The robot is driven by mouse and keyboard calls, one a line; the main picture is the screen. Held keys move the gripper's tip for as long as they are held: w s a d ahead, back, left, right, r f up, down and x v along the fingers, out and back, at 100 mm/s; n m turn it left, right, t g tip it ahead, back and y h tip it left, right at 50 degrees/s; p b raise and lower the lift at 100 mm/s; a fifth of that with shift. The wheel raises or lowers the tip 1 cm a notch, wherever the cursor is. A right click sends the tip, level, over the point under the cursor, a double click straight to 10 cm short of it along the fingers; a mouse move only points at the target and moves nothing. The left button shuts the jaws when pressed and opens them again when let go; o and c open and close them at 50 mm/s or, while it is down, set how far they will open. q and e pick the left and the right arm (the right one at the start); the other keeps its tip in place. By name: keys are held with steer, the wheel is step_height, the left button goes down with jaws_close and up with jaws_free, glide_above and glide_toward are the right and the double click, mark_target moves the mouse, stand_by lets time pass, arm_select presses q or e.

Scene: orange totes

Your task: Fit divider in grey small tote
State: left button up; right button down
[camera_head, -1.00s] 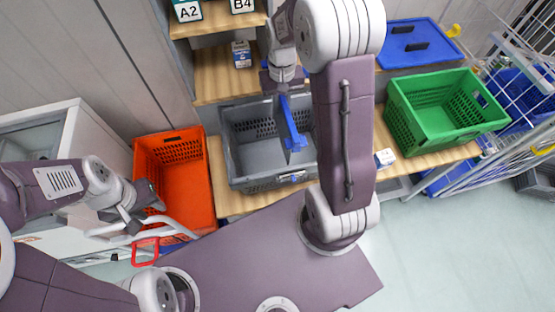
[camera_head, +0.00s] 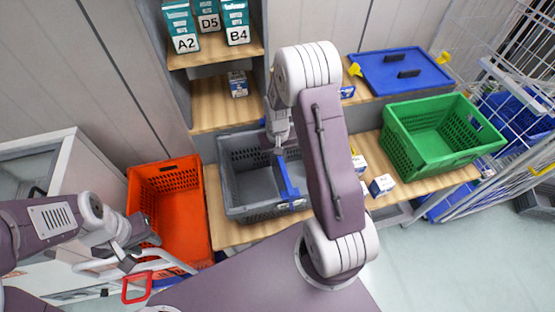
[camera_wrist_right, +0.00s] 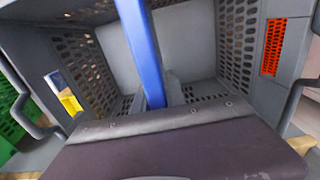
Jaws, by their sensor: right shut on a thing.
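The grey small tote (camera_head: 235,190) stands on a wooden shelf at the centre of the head view; its walls also show in the right wrist view (camera_wrist_right: 205,35). The blue divider (camera_head: 289,187) is a long flat bar inside the tote's outline, its near end by the front rim. In the right wrist view the divider (camera_wrist_right: 143,45) runs down the middle between the perforated walls. My right gripper (camera_head: 279,149) is shut on it; I cannot tell whether it is seated. My left gripper (camera_head: 138,246) is open and empty beside the orange tote.
The orange tote (camera_head: 208,215) is left of the grey one, the green crate (camera_head: 400,150) to the right. Small boxes (camera_head: 382,185) lie between. A blue lid (camera_head: 370,75) is behind. Cart handles with a red piece (camera_head: 137,288) are near my left gripper.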

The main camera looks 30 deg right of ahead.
steer(key=shift+f, duration=0.3)
steer(key=shift+f+b, duration=0.4)
steer(key=shift+f, duration=0.15)
steer(key=c, duration=1.4)
jaws_free()
steer(key=shift+o, duration=0.2)
steer(key=shift+r, duration=0.1)
